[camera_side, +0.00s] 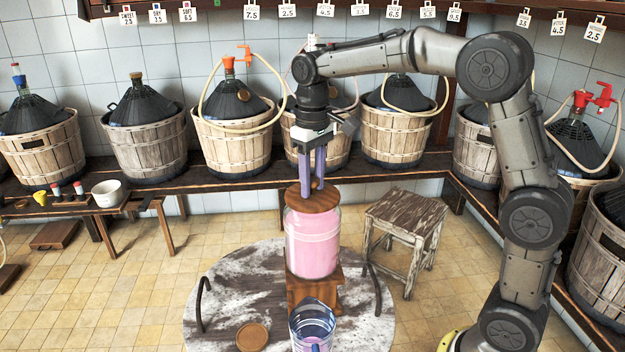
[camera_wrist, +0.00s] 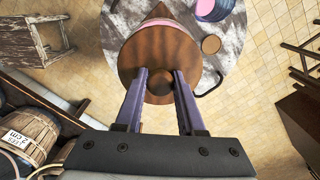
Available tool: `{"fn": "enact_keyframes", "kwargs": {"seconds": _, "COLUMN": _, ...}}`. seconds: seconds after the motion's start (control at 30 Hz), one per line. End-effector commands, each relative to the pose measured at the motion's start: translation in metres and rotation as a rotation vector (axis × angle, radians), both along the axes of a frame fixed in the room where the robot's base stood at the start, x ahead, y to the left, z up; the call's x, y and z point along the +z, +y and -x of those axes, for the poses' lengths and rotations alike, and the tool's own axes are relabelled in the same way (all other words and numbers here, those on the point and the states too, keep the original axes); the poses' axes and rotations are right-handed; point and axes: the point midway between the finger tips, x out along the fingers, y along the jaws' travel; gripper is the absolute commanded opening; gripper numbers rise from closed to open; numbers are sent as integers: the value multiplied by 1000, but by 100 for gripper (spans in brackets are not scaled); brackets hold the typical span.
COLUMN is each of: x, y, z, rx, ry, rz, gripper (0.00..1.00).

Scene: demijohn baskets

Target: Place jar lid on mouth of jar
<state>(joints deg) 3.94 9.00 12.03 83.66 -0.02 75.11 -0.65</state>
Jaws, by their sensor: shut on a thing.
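A round brown wooden lid (camera_side: 312,203) with a knob is at the top of the glass jar (camera_side: 312,245), which holds pink contents. The jar stands on a wooden block (camera_side: 318,290) on the round table. My gripper (camera_side: 314,184) points down and is shut on the lid's knob. In the wrist view the lid (camera_wrist: 135,58) lies below my gripper (camera_wrist: 160,74), with its knob (camera_wrist: 160,88) between the two purple fingers. The lid hides the jar's mouth, and only a pink strip of jar shows past its far edge. I cannot tell whether the lid touches the rim.
The round marbled table (camera_side: 225,300) also carries a clear pitcher (camera_side: 312,328) with pink liquid and a small wooden disc (camera_side: 252,337). A worn stool (camera_side: 405,220) stands to the right. Demijohns in baskets (camera_side: 235,140) line the bench behind. A white bowl (camera_side: 108,192) stands at left.

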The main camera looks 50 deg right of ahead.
Motion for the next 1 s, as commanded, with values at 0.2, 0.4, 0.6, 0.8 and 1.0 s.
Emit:
{"fn": "enact_keyframes", "kwargs": {"seconds": 0.2, "x": 0, "y": 0, "z": 0, "rx": 0, "ry": 0, "rz": 0, "gripper": 0}}
{"fn": "enact_keyframes", "kwargs": {"seconds": 0.4, "x": -3, "y": 0, "z": 0, "rx": 0, "ry": 1, "rz": 0, "gripper": 0}}
{"fn": "enact_keyframes", "kwargs": {"seconds": 0.6, "x": -7, "y": 0, "z": 0, "rx": 0, "ry": -1, "rz": 0, "gripper": 0}}
{"fn": "enact_keyframes", "kwargs": {"seconds": 0.8, "x": -10, "y": 0, "z": 0, "rx": 0, "ry": -1, "rz": 0, "gripper": 0}}
{"fn": "enact_keyframes", "kwargs": {"seconds": 1.0, "x": -12, "y": 0, "z": 0, "rx": 0, "ry": -1, "rz": 0, "gripper": 40}}
